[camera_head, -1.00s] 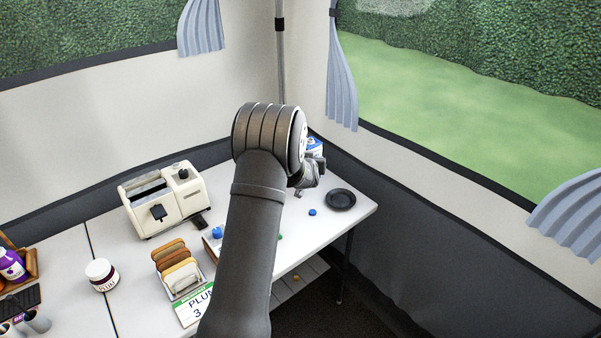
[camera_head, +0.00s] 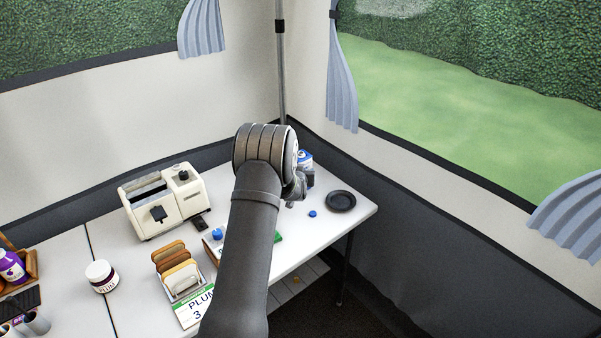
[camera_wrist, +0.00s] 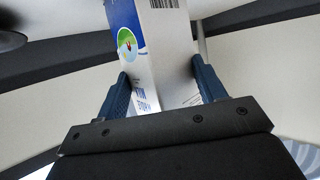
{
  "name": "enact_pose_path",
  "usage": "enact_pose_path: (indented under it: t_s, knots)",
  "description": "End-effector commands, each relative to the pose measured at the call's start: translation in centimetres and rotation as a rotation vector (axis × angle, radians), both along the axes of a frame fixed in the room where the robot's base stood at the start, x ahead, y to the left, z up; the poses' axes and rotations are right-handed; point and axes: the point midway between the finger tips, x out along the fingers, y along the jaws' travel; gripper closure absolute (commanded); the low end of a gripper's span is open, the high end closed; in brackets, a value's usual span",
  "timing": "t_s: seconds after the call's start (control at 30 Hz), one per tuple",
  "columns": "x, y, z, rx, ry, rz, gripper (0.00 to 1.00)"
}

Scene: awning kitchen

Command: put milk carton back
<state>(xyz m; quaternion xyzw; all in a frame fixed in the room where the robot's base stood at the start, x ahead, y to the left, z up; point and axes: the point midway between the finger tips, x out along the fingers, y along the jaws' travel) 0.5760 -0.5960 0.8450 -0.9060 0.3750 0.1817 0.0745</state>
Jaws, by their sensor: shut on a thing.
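The milk carton (camera_wrist: 168,50) is white and blue with a green round logo and a barcode. It fills the middle of the wrist view between the two blue fingers of my gripper (camera_wrist: 160,90), which is shut on it. In the head view the carton (camera_head: 306,160) shows only in part, behind my arm at the back right of the table. My gripper (camera_head: 299,186) is mostly hidden there by my own arm. I cannot tell whether the carton's base touches the table.
A black plate (camera_head: 341,201) and a blue cap (camera_head: 312,213) lie at the table's right end. A cream toaster (camera_head: 162,205), a rack of bread slices (camera_head: 178,272), a PLUM sign (camera_head: 196,306) and a jar (camera_head: 102,276) stand left of my arm. A blue-capped item (camera_head: 217,236) sits close beside my arm.

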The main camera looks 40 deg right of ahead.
Motion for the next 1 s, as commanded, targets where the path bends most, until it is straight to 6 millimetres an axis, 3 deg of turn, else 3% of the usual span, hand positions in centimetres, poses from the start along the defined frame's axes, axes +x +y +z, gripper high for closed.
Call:
enact_pose_path:
  t_s: [0.07,0.1,0.2,0.57,1.0]
  knots:
    - [0.0,0.0,-0.3,0.001,0.001,0.000,0.62]
    - [0.0,0.0,-0.2,0.000,0.000,0.000,0.28]
    - [0.0,0.0,-0.2,0.000,0.000,0.000,0.14]
    - [-0.1,0.1,0.2,0.000,0.000,0.000,0.14]
    - [-4.9,4.9,3.1,0.001,0.001,0.000,0.14]
